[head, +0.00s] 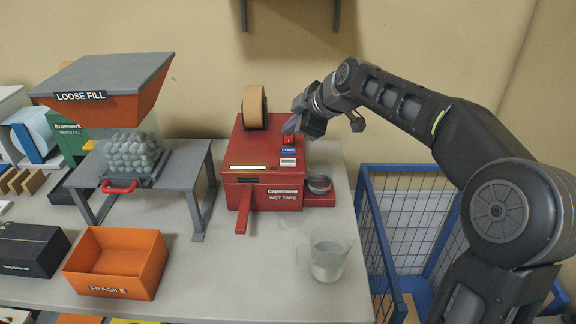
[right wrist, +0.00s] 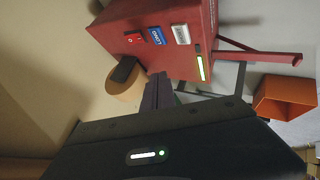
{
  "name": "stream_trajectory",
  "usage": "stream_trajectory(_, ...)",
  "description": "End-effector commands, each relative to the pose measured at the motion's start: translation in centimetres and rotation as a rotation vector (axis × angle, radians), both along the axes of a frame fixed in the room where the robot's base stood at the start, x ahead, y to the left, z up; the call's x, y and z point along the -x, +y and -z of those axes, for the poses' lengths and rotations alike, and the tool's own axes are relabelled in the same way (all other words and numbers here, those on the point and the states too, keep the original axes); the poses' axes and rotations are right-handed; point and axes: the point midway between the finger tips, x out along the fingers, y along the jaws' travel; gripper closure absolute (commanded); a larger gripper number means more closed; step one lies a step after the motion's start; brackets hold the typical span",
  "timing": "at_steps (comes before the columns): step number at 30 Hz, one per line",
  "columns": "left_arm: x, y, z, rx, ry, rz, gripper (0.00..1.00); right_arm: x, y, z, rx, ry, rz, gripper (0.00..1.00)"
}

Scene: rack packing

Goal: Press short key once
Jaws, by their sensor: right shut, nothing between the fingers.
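The red wet tape machine (head: 262,165) stands on the grey table, and it also fills the top of the right wrist view (right wrist: 140,15). On its top are a red switch (right wrist: 133,39), a blue key (right wrist: 157,37) and a pale key (right wrist: 181,34) in a row. The blue key's label seems to read LONG; the pale key's label is too small to read. The pale key shows in the head view (head: 288,162), nearest the front. My right gripper (head: 290,125) is shut and empty, above the machine's back right near the red switch. My left gripper is out of view.
A tape roll (head: 254,107) stands on the machine's back. A clear jug (head: 327,254) stands in front right, and a loose fill hopper (head: 110,90) on a grey stand to the left. An orange fragile box (head: 146,262) sits front left. A blue wire cage (head: 372,215) is beyond the table's right edge.

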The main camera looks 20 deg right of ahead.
Motion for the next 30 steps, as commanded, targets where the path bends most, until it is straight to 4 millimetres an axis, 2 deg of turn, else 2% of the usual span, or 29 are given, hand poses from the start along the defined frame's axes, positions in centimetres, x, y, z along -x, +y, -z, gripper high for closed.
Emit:
stream_trajectory(1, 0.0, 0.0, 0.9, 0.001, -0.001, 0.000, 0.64, 0.0, 0.0, 1.2, 0.000, 0.002, 0.001, 1.00)
stream_trajectory(3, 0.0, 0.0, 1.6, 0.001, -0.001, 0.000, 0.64, 0.0, 0.0, 2.2, 0.000, 0.002, 0.001, 1.00)
stream_trajectory(12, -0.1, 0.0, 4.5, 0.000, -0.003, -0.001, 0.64, 0.0, 0.0, 5.6, 0.000, 0.000, 0.000, 1.00)
stream_trajectory(30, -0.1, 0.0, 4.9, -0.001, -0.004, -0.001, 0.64, 0.0, 0.0, 6.0, 0.000, 0.000, 0.000, 1.00)
